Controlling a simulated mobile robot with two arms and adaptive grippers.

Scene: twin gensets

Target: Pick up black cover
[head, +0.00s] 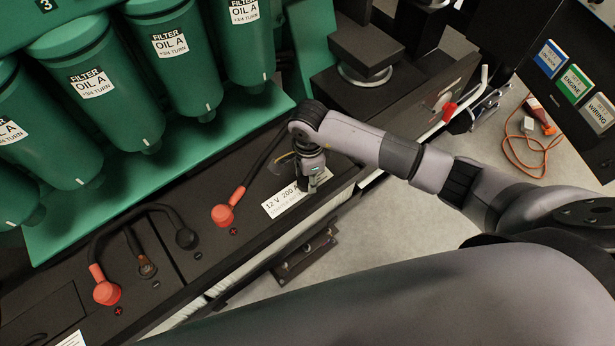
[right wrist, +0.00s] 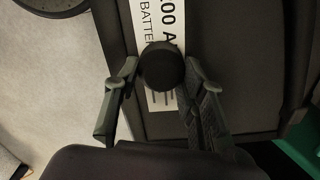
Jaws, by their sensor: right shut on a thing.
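My right gripper (head: 313,180) is over the black battery top, beside the white 12 V label (head: 284,200). In the right wrist view the gripper (right wrist: 163,74) is shut on a round black cover (right wrist: 160,66), which sits between its fingertips in front of the label (right wrist: 150,35). In the head view the gripper mostly hides this cover. Another black cap (head: 187,238) sits on a cable end by a minus mark. A bare terminal (head: 147,268) shows to its left. My left gripper is not in view.
Red terminal covers (head: 223,214) (head: 106,291) stand on the batteries, with cables between. Green oil filters (head: 105,95) line the back left. A red-handled lever (head: 449,111) is at upper right. Orange cable (head: 520,150) lies on the floor beneath binders (head: 574,87).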

